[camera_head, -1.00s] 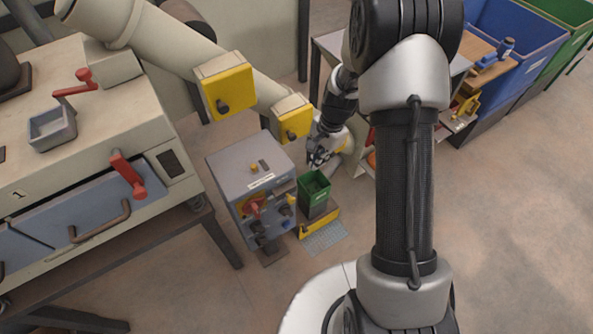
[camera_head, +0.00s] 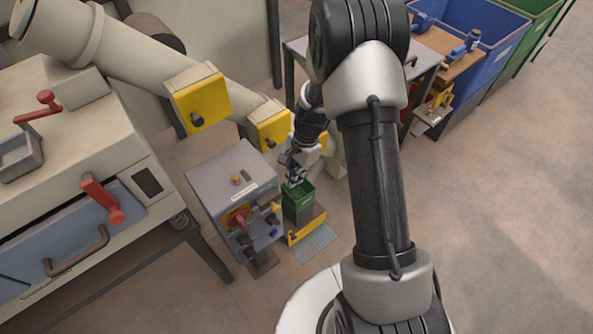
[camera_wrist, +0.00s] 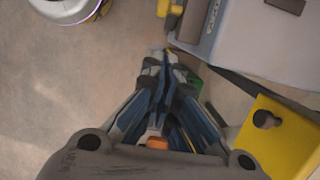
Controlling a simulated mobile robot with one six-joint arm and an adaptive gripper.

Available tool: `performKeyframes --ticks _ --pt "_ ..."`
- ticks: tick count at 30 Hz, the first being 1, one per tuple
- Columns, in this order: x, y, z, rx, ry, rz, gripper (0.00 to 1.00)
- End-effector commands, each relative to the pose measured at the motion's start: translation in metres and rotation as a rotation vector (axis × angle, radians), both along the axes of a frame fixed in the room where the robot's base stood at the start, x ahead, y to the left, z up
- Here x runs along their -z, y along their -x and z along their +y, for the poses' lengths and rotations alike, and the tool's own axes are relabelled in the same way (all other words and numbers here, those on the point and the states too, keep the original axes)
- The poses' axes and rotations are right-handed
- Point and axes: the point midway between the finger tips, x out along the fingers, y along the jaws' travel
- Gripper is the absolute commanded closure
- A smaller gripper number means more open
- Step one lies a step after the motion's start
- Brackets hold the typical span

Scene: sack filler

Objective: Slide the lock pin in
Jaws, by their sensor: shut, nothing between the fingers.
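I cannot make out a lock pin for certain in either view. My gripper (camera_head: 294,180) is shut and empty, pointing down at the green open box (camera_head: 299,211) beside the grey control box. In the wrist view my closed fingers (camera_wrist: 164,62) partly hide the green box (camera_wrist: 194,84). The grey control box (camera_head: 228,172) has a red handle (camera_head: 238,220) and small yellow parts on its front. Two yellow blocks with dark knobs sit on the beige tube: a larger one (camera_head: 213,96) and a smaller one (camera_head: 280,130) close behind my gripper.
A yellow base (camera_head: 307,228) is under the green box, with a grey grate (camera_head: 316,243) on the floor in front. A beige machine (camera_head: 85,135) with red levers stands at left. A table and blue bin (camera_head: 484,45) stand at back right. The right floor is clear.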

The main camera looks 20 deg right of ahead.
Motion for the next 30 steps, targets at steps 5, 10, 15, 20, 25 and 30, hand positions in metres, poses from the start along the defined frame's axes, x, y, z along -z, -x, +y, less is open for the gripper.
performKeyframes --ticks 5,10,15,20,25,30 --pt "0.04 0.003 0.008 -0.002 0.0 0.003 1.0" --pt "0.047 0.01 0.031 -0.003 0.0 0.0 1.0" --pt "0.05 0.013 0.041 -0.001 0.001 -0.001 1.0" --pt "0.05 0.014 0.043 0.0 0.001 -0.001 1.0" --pt "0.05 0.014 0.043 0.0 0.001 -0.001 1.0" --pt "0.05 0.017 0.053 -0.004 0.0 0.001 1.0"
